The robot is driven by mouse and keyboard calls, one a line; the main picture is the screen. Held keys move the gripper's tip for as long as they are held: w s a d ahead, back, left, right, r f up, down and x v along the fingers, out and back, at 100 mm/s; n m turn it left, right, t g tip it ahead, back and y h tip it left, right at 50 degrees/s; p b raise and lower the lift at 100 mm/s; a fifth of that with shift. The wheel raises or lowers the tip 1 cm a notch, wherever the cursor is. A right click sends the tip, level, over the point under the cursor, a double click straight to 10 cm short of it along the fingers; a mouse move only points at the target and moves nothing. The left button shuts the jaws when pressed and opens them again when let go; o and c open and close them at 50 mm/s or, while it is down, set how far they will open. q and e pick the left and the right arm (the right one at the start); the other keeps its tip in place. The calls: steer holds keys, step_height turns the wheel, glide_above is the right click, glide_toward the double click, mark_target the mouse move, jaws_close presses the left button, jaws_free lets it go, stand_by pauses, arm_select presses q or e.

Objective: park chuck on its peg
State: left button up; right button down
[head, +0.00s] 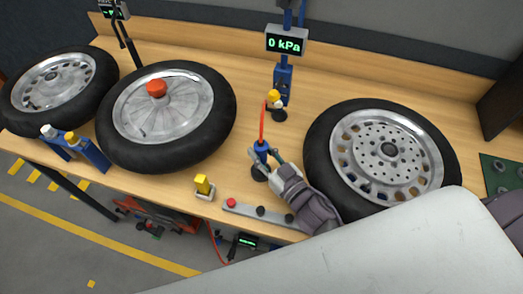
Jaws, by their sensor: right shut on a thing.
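My right gripper (266,158) reaches in from the lower right, near the middle of the bench. It is shut on a small blue piece (262,149), which looks like the chuck, with a thin red hose (263,123) rising from its top. A round dark base (259,173) shows just below the blue piece; I cannot tell whether the two touch. Behind it, a yellow-topped piece (273,96) stands on another round dark base (279,115). I cannot tell which base carries the peg. My left gripper is not in view.
Three wheels lie on the wooden bench (165,188): one far left (52,79), one with a red knob (122,108), one right (365,127). A "0 kPa" display (286,42) stands behind.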

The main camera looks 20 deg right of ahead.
steer(key=shift+f+b, duration=0.5)
steer(key=shift+f, duration=0.1)
stand_by(0.5)
steer(key=c, duration=0.7)
jaws_free()
steer(key=shift+c, duration=0.2)
steer(key=shift+s, duration=0.1)
steer(key=v, duration=0.7)
steer(key=shift+s+d+r, duration=0.1)
steer(key=shift+r, duration=0.05)
